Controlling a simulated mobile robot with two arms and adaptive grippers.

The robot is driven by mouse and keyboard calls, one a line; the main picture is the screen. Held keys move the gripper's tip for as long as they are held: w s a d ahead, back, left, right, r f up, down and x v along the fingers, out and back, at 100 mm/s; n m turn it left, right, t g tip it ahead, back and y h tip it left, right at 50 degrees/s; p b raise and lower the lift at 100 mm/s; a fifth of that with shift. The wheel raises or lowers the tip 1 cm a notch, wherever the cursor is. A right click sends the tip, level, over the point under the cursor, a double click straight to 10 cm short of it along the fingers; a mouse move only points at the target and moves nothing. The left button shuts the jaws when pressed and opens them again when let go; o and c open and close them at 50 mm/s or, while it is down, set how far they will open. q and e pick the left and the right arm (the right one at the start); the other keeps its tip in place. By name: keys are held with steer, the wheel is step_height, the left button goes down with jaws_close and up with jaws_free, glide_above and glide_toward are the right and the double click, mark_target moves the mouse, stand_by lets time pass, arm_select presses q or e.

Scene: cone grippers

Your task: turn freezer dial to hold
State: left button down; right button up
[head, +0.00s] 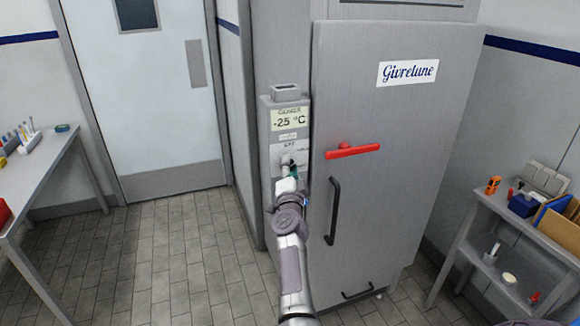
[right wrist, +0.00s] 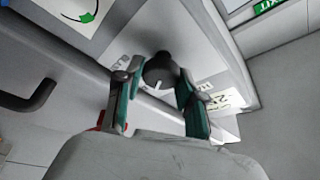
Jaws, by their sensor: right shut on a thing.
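The freezer dial (right wrist: 158,70) is a dark round knob with a white pointer line, on a pale plate with printed marks too small to read surely. In the right wrist view the pointer line runs toward the lower edge of the picture. My right gripper (right wrist: 157,76) has its green-padded fingers on either side of the dial, shut on it. In the head view my right gripper (head: 291,168) reaches up to the control box (head: 270,140) and mostly hides the dial. The box sits left of the grey freezer door (head: 400,110). My left gripper is not in view.
A red latch handle (head: 353,152) and a black pull handle (head: 334,210) stand out from the freezer door, close right of my right arm. A side table (head: 60,150) is at the left and a shelf unit (head: 490,205) at the right. The tiled floor at the left is clear.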

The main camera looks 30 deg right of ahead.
steer(key=o, duration=1.1)
